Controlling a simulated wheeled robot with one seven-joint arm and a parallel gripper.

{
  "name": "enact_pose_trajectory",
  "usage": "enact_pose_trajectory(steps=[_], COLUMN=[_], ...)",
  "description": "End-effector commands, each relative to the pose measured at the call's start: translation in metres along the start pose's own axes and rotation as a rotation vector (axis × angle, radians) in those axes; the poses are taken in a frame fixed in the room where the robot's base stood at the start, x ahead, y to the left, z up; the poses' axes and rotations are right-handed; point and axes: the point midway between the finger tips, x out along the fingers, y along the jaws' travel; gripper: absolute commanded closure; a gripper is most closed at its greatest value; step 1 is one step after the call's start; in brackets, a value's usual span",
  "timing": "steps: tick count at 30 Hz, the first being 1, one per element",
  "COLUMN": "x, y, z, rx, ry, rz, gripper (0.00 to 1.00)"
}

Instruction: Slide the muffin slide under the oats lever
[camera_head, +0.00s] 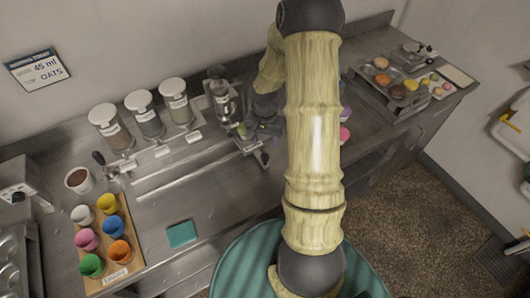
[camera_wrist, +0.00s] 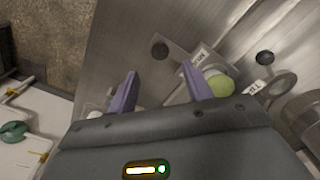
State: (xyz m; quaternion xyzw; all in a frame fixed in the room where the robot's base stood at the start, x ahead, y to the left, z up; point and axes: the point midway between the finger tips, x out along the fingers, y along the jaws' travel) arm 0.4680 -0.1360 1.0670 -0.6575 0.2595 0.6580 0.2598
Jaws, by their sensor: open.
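The muffin slide (camera_head: 248,145) appears to be the metal piece with a dark knob at the right end of the counter rails, below the glass dispenser. In the wrist view, a metal slide (camera_wrist: 180,54) with a dark round knob lies just ahead of the fingers, and a light green cup or ball (camera_wrist: 221,86) shows beside the right finger. My gripper (camera_wrist: 160,86) is open, its purple fingers apart with nothing clearly between them. In the head view my arm partly hides it. Small white-labelled levers (camera_head: 162,151) sit below the canisters. I cannot read which is the oats lever.
Three white-lidded canisters (camera_head: 147,119) stand behind the rails (camera_head: 180,175). A wooden tray (camera_head: 123,275) of coloured cups and a teal cloth (camera_head: 181,234) lie at front left. A pastry tray (camera_head: 383,104) is at right.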

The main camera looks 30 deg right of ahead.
Motion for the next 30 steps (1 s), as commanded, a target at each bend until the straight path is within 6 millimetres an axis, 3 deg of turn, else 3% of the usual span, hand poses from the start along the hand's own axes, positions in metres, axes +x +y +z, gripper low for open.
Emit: enact_pose_trajectory(steps=[16,28,30], x=[0.074,0.083,0.083], y=[0.000,0.000,0.000], z=[0.000,-0.001,-0.001], rx=[-0.001,-0.001,-0.001], ry=[-0.001,0.001,0.001], rz=[0.002,0.000,0.000], gripper=[0.50,0.50,0.61])
